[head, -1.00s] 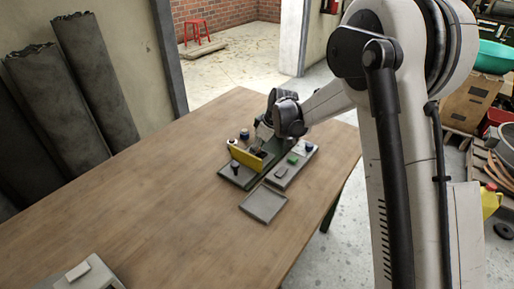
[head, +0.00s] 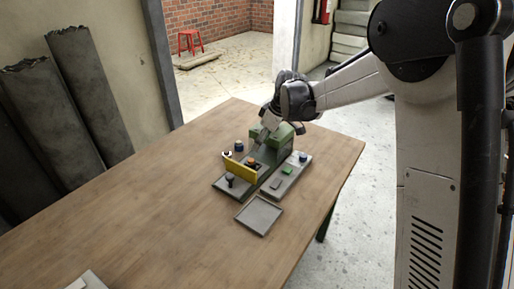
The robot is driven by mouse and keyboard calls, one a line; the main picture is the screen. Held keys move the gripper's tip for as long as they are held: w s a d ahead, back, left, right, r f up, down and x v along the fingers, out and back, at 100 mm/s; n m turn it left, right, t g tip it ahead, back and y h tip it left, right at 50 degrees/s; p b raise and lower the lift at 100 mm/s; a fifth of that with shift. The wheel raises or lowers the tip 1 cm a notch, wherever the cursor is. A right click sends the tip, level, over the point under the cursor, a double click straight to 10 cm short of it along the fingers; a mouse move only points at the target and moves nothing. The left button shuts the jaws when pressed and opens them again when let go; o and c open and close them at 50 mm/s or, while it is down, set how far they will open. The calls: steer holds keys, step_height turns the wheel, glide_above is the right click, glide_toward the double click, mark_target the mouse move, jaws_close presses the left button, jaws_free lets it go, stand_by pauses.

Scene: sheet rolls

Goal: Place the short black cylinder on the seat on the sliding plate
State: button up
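A small green machine (head: 283,134) stands on the table with a yellow bar (head: 239,168) across its front. A small black upright piece (head: 230,181) stands on the grey plate in front of the bar. A dark piece with an orange top (head: 252,161) sits just behind the bar. I cannot tell which of these is the short black cylinder, and the seat and sliding plate are too small to make out. My gripper (head: 263,141) points down above the machine, behind the yellow bar. Its fingertips are too small and dark to show whether they hold anything.
A dark blue cylinder (head: 239,146) and a white-and-black piece (head: 227,154) are left of the machine. A grey tray (head: 284,185) at right holds a green block (head: 287,171) and a blue-topped piece (head: 303,157). An empty grey tray (head: 259,215) lies in front. The table's left (head: 130,215) is clear.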

steer(key=s+d+r+m+t+h, duration=0.1)
steer(key=s+d+r+m, duration=0.2)
steer(key=s+d+r, duration=0.4)
steer(key=s+d+r+m+t+h, duration=0.1)
steer(key=s+d+r+m, duration=0.2)
steer(key=s+r, duration=0.45)
steer(key=s+d+f+m+t+h, duration=0.1)
steer(key=s+d+f+m, duration=0.1)
steer(key=s, duration=0.9)
steer(key=s+d+f+m+t+h, duration=0.1)
steer(key=s+d+m, duration=0.3)
steer(key=s, duration=0.7)
steer(key=shift+s+d+f+m+t, duration=0.2)
steer(key=shift+d+f+m+t, duration=0.25)
steer(key=shift+d, duration=0.5)
